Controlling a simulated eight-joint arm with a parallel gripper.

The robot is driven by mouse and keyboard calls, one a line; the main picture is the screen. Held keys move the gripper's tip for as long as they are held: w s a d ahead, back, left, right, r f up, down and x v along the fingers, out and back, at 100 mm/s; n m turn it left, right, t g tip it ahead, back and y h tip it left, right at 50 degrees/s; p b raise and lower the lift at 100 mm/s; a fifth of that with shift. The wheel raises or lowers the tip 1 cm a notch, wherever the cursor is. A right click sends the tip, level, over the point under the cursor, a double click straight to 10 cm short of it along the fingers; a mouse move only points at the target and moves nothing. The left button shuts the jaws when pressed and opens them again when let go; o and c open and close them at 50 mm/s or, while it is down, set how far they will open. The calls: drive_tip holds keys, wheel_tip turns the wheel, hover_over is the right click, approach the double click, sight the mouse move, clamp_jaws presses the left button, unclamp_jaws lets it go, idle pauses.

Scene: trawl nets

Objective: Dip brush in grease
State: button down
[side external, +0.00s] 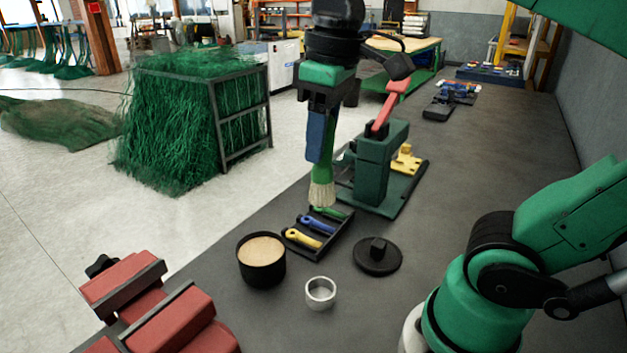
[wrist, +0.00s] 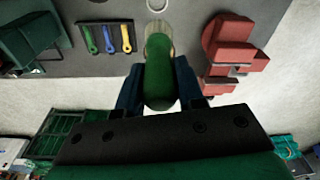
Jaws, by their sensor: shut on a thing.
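My gripper (side external: 321,140) is shut on a green-handled brush (side external: 322,188), which hangs upright with its pale bristles down. In the side view the bristles are above the far end of the tool tray, apart from the pot. In the wrist view the brush (wrist: 160,78) is between my two blue fingers (wrist: 160,90). A black round pot (side external: 262,272) with a tan, grease-like fill (side external: 261,251) stands open on the bench, in front and to the left of the brush. I cannot make out the pot in the wrist view; the brush may hide it. A black lid with a knob (side external: 377,259) lies on the bench.
A dark tray (side external: 335,244) holds green, blue and yellow tools. A green press with a red lever (side external: 378,165) stands behind, and a red vise-like block (side external: 150,300) sits at the front left. Bare bench lies right of the lid.

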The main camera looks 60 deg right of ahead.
drive_tip(key=shift+w+r, duration=0.2)
drive_tip(key=shift+w, duration=0.1)
drive_tip(key=shift+w+a+f, duration=0.1)
drive_tip(key=shift+w+f, duration=1.7)
drive_tip(key=shift+f, duration=0.6)
drive_tip(key=shift+w+a+f, duration=0.1)
drive_tip(key=shift+w+f, duration=1.7)
drive_tip(key=shift+f, duration=0.65)
drive_tip(key=shift+w+a+f, duration=0.1)
drive_tip(key=shift+w+f, duration=1.7)
drive_tip(key=shift+f, duration=0.6)
drive_tip(key=shift+f, duration=0.6)
drive_tip(key=shift+r, duration=0.1)
wheel_tip(320, 180, up, 7)
drive_tip(key=shift+d, duration=0.1)
